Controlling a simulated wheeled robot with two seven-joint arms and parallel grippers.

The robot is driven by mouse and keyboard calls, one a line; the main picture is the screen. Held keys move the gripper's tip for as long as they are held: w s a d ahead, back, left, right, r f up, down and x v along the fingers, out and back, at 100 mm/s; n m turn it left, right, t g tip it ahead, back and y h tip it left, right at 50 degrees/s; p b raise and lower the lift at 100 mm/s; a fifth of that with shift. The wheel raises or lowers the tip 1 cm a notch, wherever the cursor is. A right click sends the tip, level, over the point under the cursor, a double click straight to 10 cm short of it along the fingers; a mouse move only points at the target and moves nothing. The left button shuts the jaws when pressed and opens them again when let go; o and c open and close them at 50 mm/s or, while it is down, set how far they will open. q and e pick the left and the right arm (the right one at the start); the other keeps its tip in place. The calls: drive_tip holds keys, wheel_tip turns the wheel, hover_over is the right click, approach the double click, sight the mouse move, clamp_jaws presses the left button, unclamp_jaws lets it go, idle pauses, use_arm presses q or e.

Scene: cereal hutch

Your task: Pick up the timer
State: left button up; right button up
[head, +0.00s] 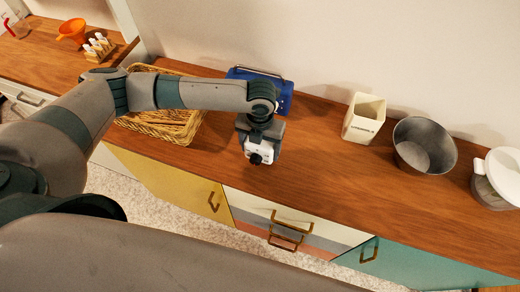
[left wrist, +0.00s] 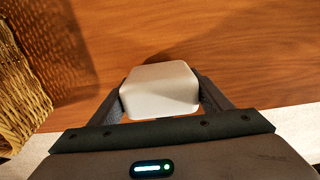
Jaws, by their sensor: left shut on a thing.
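The timer (head: 257,151) is a small white block with a dark detail on its face, at the middle of the wooden counter in the head view. It also shows in the left wrist view as a pale rounded box (left wrist: 160,90). My left gripper (head: 262,147) comes down from above and is shut on it, with one finger against each side. The fingers cover part of its sides. I cannot tell whether the timer touches the counter. My right gripper is not in view.
A wicker basket (head: 187,127) stands left of the gripper, a blue thing (head: 284,99) behind it. A cream container (head: 364,119), a metal bucket (head: 424,146) and a white-lidded jar (head: 502,174) stand right. An orange funnel (head: 72,31) is far left. Counter (head: 318,150) right of the gripper is clear.

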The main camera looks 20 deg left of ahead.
sight(263, 143)
use_arm(q)
drive_tip(key=r, duration=0.1)
drive_tip(key=d+r+b, duration=0.1)
drive_tip(key=r, duration=0.1)
drive_tip(key=shift+s+r+b, duration=0.15)
drive_tip(key=shift+s+b, duration=0.05)
drive_tip(key=shift+b, duration=0.1)
drive_tip(key=s+d+r+b, duration=0.3)
drive_tip(key=s+d+r, duration=0.3)
drive_tip(key=d, duration=0.2)
drive_tip(key=shift+d+r, duration=0.35)
drive_tip(key=shift+d, duration=0.05)
